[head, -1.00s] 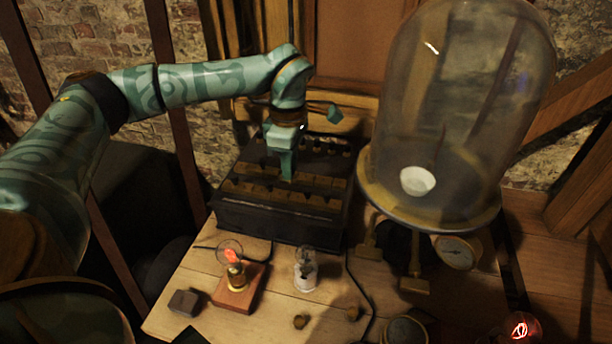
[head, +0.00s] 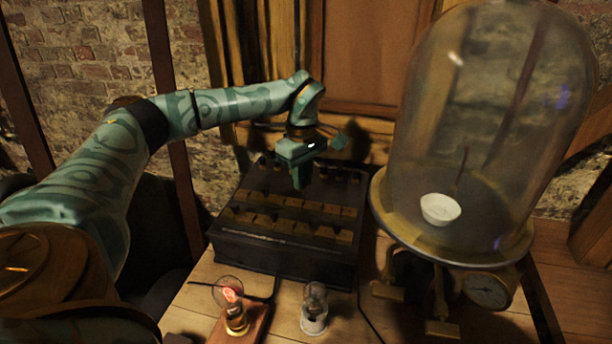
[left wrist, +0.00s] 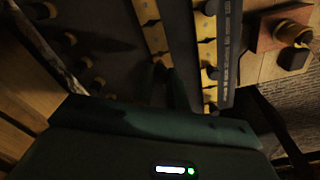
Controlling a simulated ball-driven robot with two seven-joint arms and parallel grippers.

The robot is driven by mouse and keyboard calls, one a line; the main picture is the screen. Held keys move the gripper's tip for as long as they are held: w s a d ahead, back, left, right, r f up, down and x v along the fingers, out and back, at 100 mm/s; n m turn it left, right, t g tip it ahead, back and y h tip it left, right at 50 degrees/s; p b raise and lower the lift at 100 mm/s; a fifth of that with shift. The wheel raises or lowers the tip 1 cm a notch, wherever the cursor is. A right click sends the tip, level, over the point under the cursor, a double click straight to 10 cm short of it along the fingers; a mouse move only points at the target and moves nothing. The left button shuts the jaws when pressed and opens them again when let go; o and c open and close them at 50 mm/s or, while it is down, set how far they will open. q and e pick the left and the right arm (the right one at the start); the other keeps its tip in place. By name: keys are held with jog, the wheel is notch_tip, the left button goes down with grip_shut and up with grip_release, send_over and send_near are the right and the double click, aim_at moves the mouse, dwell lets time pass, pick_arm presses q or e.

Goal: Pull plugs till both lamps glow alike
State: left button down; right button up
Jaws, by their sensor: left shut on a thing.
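A dark plug box (head: 285,262) stands on the bench with two rows of brass blocks (head: 290,222) on its top. Several dark plug knobs (head: 340,170) stand along its back edge; knobs (left wrist: 70,38) also show in the left wrist view. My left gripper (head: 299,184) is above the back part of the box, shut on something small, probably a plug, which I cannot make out. A bulb on a wooden base (head: 230,293) glows red in front of the box. Beside it, a bulb on a white base (head: 314,305) looks unlit. My right gripper is not in view.
A large glass bell jar (head: 485,120) with a white cup (head: 440,209) inside stands close to the box's right on a brass-footed stand. A round dial (head: 487,291) is below it. A wooden panel and brick wall are behind.

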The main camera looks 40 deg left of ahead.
pick_arm(q)
jog(key=shift+f+b, duration=0.65)
jog(key=shift+f, duration=0.3)
jog(key=shift+r, duration=0.1)
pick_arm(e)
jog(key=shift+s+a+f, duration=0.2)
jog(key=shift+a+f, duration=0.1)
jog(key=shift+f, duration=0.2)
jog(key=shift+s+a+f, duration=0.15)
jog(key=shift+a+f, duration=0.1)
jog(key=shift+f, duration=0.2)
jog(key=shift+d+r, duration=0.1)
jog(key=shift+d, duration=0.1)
pick_arm(q)
jog(key=shift+f+p, duration=0.3)
jog(key=shift+f, duration=0.25)
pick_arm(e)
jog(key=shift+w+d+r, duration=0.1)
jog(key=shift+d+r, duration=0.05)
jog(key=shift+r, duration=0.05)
pick_arm(q)
jog(key=shift+f+p, duration=0.3)
jog(key=shift+f, duration=0.25)
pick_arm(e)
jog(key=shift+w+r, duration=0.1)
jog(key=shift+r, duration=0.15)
